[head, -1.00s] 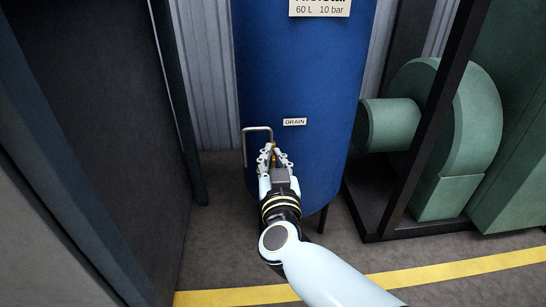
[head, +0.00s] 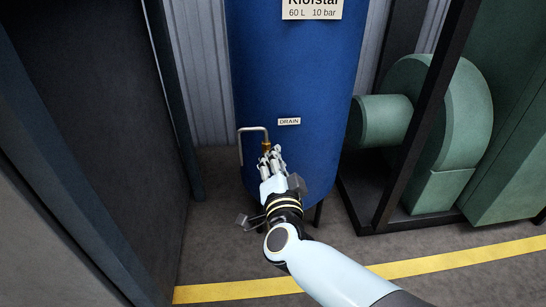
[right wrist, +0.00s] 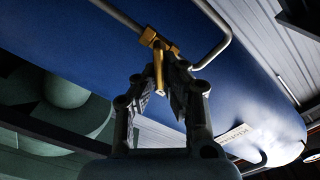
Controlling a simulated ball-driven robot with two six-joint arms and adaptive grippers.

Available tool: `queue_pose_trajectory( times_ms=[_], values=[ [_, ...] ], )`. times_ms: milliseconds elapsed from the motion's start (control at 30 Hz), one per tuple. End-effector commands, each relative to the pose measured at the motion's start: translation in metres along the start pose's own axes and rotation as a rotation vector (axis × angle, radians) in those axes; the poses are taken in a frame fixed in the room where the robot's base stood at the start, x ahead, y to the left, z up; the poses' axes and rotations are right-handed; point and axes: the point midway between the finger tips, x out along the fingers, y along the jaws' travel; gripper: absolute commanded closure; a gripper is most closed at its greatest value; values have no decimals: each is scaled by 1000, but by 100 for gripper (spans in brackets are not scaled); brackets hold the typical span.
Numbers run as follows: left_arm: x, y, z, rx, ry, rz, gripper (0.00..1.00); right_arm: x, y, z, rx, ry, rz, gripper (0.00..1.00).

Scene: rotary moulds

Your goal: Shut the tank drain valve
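The blue tank (head: 300,80) stands in front of me with a DRAIN label (head: 289,121) on its side. Below the label is the brass drain valve (head: 266,146), with a bent metal outlet pipe (head: 252,129) going left and down. My right gripper (head: 272,158) is at the valve. The right wrist view shows the brass valve lever (right wrist: 158,68) between the fingertips of this gripper (right wrist: 161,78), which appear closed in on its sides. The lever's angle is hard to read, and the fingers partly hide the valve in the head view. My left gripper is out of view.
A green blower housing (head: 440,120) in a dark frame (head: 420,120) stands close on the right. A dark panel (head: 110,130) bounds the left. A yellow floor line (head: 420,263) crosses the grey floor in front of the tank.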

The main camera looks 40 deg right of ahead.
Motion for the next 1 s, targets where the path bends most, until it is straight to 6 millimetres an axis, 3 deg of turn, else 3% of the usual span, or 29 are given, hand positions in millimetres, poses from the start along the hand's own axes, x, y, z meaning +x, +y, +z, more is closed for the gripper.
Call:
queue_pose_trajectory(
  times_ms=[600, 1000],
  values=[
    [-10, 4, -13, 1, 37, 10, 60, -2, 13, 5, 551, -2, 5, 100],
    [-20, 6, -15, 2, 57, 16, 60, -2, 16, 7, 744, -2, 6, 100]
  ],
)
